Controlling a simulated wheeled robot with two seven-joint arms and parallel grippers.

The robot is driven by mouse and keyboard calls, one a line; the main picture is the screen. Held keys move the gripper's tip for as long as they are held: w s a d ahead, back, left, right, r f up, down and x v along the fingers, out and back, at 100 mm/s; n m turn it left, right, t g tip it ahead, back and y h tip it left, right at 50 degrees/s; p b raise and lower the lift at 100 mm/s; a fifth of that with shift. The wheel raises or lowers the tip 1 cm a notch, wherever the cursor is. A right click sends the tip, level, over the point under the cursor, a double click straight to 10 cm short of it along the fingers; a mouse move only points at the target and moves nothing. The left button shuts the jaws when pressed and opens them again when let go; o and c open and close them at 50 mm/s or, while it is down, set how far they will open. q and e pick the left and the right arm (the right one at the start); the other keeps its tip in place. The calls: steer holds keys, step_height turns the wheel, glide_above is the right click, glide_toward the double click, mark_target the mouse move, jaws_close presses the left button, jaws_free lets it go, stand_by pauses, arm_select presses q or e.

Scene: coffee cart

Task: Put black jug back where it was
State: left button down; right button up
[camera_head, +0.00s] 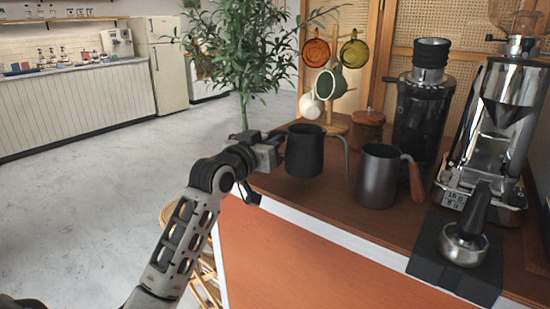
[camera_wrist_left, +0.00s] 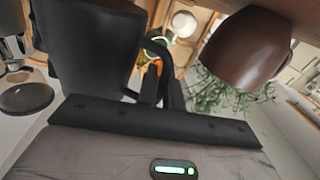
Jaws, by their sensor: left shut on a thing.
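The black jug (camera_head: 304,152) is upright at the left end of the brown counter, with a thin curved grey part on its right side. My left gripper (camera_head: 268,150) reaches it from the left and is shut on its handle. The handle's own grip is mostly hidden in the head view. In the left wrist view the dark jug body (camera_wrist_left: 85,45) fills the upper left, with its handle between my fingers (camera_wrist_left: 160,90). I cannot tell whether the jug's base touches the counter. My right gripper is not in view.
A dark grey pitcher (camera_head: 377,180) with a brown handle stands close on the right. Behind are a mug stand with cups (camera_head: 329,84) and a wooden jar (camera_head: 367,130). A black grinder (camera_head: 420,115) and a chrome machine (camera_head: 500,120) stand right. The front counter strip is partly clear.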

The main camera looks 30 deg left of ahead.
arm_select(q)
steer(key=shift+w+f, duration=0.2)
steer(key=shift+f, duration=0.8)
steer(key=shift+w+f, duration=0.15)
steer(key=shift+f, duration=0.8)
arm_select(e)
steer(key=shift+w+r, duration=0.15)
arm_select(q)
steer(key=shift+f+b, duration=0.15)
steer(key=shift+b, duration=0.15)
steer(key=c, duration=1.5)
jaws_free()
steer(key=shift+c, duration=0.2)
